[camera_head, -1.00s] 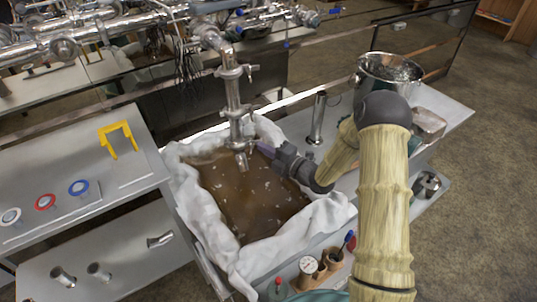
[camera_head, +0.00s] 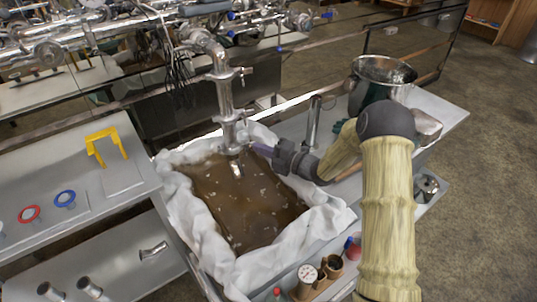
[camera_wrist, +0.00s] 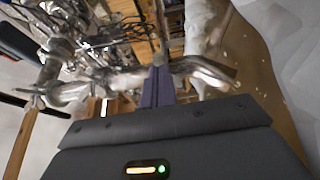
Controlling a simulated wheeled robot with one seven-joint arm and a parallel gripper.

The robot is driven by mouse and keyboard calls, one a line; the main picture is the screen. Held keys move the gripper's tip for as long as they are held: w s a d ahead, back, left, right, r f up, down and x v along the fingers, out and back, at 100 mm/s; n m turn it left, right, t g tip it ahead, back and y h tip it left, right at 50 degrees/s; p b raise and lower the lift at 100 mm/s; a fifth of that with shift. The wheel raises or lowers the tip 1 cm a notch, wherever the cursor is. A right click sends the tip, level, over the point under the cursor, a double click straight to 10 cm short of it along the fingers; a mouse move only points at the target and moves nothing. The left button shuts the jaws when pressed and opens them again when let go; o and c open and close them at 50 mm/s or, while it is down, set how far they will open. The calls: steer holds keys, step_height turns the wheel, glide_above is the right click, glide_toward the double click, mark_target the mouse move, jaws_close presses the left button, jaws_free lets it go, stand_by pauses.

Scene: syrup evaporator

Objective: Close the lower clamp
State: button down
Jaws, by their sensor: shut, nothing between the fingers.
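A steel pipe (camera_head: 224,98) hangs down over a basin of brown liquid. The lower clamp (camera_head: 232,148) sits near its bottom end, with a short metal piece hanging below it. Whether the clamp is closed cannot be made out. My gripper (camera_head: 258,149) reaches in from the right, its purple fingertips close beside the clamp. In the wrist view the fingers (camera_wrist: 158,86) are together with nothing between them. A shiny metal lever-like piece (camera_wrist: 205,72) lies just right of the fingertips; contact is unclear.
The basin's white cloth lining (camera_head: 190,212) surrounds the liquid. A steel pot (camera_head: 381,82) and an upright metal cylinder (camera_head: 313,121) stand on the right bench. A yellow bracket (camera_head: 106,147) is on the left bench. A wooden rack (camera_head: 322,277) with small items stands in front.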

steer(key=shift+w+a, duration=0.1)
steer(key=shift+w, duration=0.4)
steer(key=v, duration=0.7)
steer(key=shift+s+b, duration=0.25)
steer(key=shift+b, duration=0.1)
